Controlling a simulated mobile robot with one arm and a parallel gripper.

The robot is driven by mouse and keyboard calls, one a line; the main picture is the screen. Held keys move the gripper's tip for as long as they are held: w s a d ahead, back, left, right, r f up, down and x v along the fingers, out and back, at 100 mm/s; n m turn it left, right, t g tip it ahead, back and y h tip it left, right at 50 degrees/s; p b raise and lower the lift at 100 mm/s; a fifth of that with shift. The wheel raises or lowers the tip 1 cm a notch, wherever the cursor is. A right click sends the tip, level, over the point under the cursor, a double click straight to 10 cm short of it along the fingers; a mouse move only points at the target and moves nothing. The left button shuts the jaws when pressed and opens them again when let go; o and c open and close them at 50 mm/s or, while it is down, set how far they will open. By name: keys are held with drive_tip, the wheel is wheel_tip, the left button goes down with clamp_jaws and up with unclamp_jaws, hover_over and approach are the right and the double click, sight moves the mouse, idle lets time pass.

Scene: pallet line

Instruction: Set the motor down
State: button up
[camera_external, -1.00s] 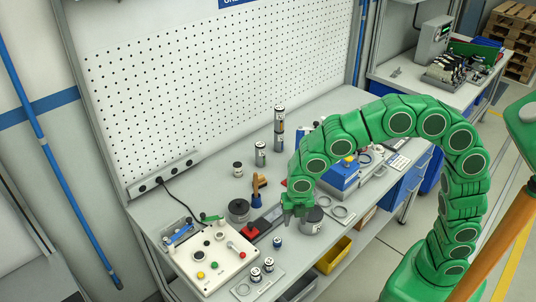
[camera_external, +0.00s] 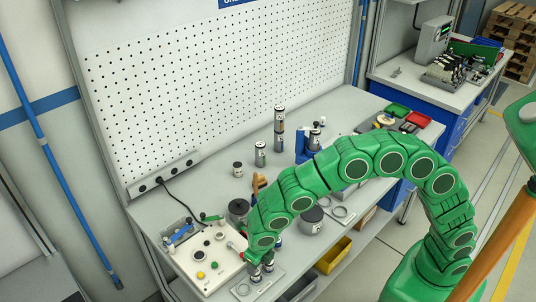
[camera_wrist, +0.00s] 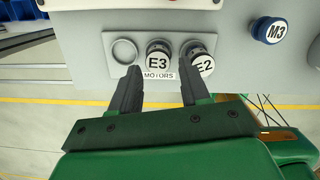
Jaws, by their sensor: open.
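Two round motors stand upright on a grey plate marked MOTORS (camera_wrist: 112,67). E3 (camera_wrist: 158,58) is in the middle position and E2 (camera_wrist: 203,64) at the right. The ring at the left end is empty. My gripper (camera_wrist: 160,78) is open and holds nothing. Its fingertips are to the left and right of E3, and the right tip is close to E2. Whether they touch either motor I cannot tell. In the external view my gripper end (camera_external: 258,256) is low over the motors (camera_external: 255,275), partly hiding them.
A blue-rimmed M3 cylinder (camera_wrist: 269,30) stands right of the plate. In the external view, the button panel (camera_external: 212,262) is left of my gripper and a grey lidded can (camera_external: 311,219) is right. A yellow bin (camera_external: 333,255) is below the bench edge.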

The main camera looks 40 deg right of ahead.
drive_tip(key=shift+w+a+f, duration=0.1)
drive_tip(key=shift+f, duration=1.2)
drive_tip(key=shift+w+a+f, duration=0.1)
drive_tip(key=shift+f, duration=1.2)
drive_tip(key=shift+c, duration=0.3)
clamp_jaws()
drive_tip(key=shift+r, duration=0.15)
